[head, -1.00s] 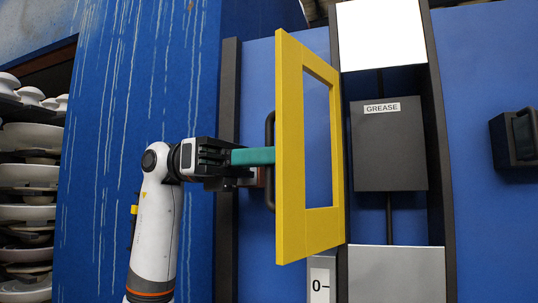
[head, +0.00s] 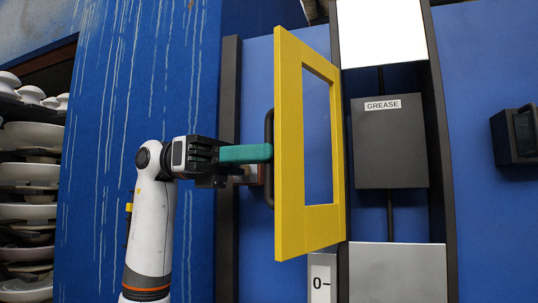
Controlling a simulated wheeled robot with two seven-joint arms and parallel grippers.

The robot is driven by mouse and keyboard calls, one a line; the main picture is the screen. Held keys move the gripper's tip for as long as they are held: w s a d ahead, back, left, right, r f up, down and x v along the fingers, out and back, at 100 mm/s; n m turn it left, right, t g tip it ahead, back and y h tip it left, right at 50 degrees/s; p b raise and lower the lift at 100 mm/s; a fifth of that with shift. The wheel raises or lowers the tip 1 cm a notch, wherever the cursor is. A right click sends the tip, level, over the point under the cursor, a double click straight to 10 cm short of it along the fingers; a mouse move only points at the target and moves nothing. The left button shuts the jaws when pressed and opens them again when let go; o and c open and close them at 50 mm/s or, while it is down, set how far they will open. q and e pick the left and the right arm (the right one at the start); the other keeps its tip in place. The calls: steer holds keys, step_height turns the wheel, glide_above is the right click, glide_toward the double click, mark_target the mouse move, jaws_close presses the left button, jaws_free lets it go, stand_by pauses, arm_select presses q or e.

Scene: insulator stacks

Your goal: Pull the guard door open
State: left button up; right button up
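The guard door (head: 290,150) is a yellow frame around a rectangular opening, in the middle of the head view. It stands ajar, swung out from the cabinet, with its right edge by the dark bay. A black bar handle (head: 269,198) runs upright along its left side. My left gripper (head: 262,160) comes in from the left at mid-height of the handle. Its teal finger crosses in front of the bar and it appears shut on it; the far finger is mostly hidden. My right gripper is not in view.
Behind the door is a dark bay with a grey box labelled GREASE (head: 390,143). A black fixture (head: 515,137) sticks out at right. White insulators (head: 28,173) are stacked at far left.

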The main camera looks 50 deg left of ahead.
arm_select(q)
steer(key=v, duration=1)
